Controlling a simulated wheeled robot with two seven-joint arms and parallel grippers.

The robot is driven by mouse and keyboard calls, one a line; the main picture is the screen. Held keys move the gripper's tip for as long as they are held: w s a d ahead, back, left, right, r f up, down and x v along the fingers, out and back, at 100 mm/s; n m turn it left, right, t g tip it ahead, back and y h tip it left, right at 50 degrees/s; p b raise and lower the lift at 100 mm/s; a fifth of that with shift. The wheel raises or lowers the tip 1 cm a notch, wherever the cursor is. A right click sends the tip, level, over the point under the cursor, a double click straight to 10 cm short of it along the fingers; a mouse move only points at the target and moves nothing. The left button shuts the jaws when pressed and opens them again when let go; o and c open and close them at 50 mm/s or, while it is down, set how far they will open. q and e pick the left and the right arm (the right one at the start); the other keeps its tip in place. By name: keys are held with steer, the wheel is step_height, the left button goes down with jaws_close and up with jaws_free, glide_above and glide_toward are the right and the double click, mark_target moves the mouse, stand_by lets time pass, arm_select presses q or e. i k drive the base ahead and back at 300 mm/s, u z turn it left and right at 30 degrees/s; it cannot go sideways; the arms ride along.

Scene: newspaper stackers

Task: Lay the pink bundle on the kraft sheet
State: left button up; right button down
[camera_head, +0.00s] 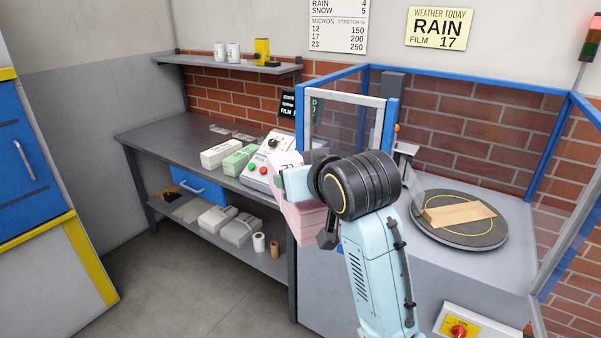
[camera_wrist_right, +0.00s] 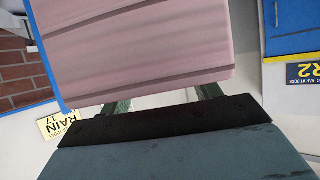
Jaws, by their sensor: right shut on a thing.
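The pink bundle (camera_head: 305,222) hangs in the air at the front right of the grey bench, partly hidden behind my right arm. My right gripper (camera_wrist_right: 165,98) is shut on the pink bundle, which fills the upper part of the right wrist view (camera_wrist_right: 135,45). In the head view the fingertips are hidden by the bundle and my wrist. The kraft sheet (camera_head: 458,214) lies flat on the round dark turntable (camera_head: 430,236), to the right of my arm and apart from the bundle. My left gripper is in neither view.
A blue-framed clear guard (camera_head: 365,68) stands around the turntable. The bench (camera_head: 150,135) holds white and green bundles (camera_head: 240,158) and a control box (camera_head: 268,165). Grey bundles (camera_head: 217,218) and rolls sit on its lower shelf. A red knob (camera_head: 458,331) is at the front.

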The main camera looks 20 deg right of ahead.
mark_target(212, 128)
steer(key=z, duration=1.35)
steer(key=i, duration=1.65)
